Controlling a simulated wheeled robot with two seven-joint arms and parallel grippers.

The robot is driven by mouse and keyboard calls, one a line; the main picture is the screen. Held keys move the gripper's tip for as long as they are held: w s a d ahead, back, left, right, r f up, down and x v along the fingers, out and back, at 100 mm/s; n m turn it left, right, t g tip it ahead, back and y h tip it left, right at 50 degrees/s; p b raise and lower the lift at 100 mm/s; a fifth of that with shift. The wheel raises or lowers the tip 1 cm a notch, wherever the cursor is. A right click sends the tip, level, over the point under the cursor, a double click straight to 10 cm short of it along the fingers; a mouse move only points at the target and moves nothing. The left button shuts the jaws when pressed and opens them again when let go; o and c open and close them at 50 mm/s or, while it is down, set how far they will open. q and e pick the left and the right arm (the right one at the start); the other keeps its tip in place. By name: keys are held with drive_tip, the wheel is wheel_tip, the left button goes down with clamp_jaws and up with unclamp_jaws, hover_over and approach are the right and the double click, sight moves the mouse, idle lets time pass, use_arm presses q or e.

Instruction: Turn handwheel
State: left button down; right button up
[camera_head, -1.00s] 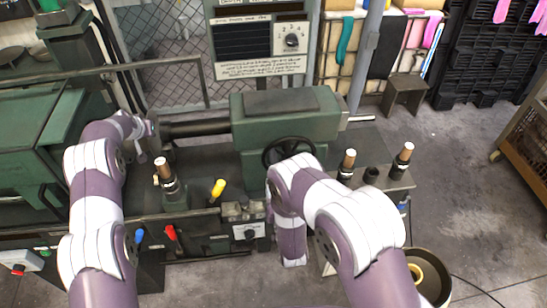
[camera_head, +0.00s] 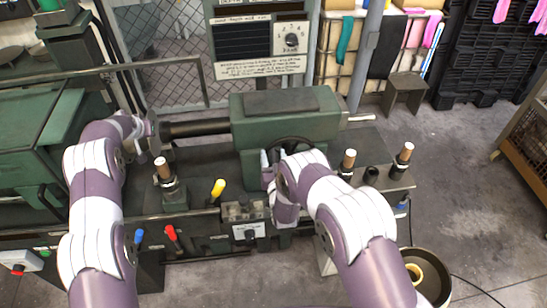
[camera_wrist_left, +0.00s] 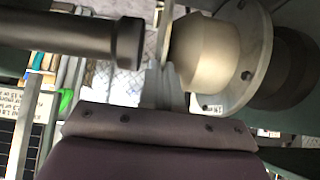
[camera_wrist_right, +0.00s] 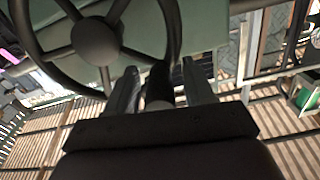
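The dark handwheel (camera_head: 290,141) is on the front of the green tailstock, partly hidden by my right arm in the head view. In the right wrist view its hub and rim (camera_wrist_right: 95,40) are close ahead, and its dark handle (camera_wrist_right: 158,85) sticks out between the fingers. My right gripper (camera_wrist_right: 160,82) is open around the handle, with a gap visible beside each finger. My left gripper (camera_wrist_left: 164,85) is at the left end of the tailstock shaft (camera_wrist_left: 60,35). Its fingers look shut on a thin metal disc (camera_wrist_left: 165,30), seen edge-on beside the rounded former (camera_wrist_left: 205,52).
The green tailstock (camera_head: 285,120) stands on the lathe bed. Upright tool posts (camera_head: 348,160) are right of my right gripper. A yellow-knobbed lever (camera_head: 217,188) stands between the arms. A round bin (camera_head: 432,275) is at lower right.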

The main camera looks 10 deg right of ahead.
clamp_jaws()
drive_tip(key=shift+a+f, duration=0.1)
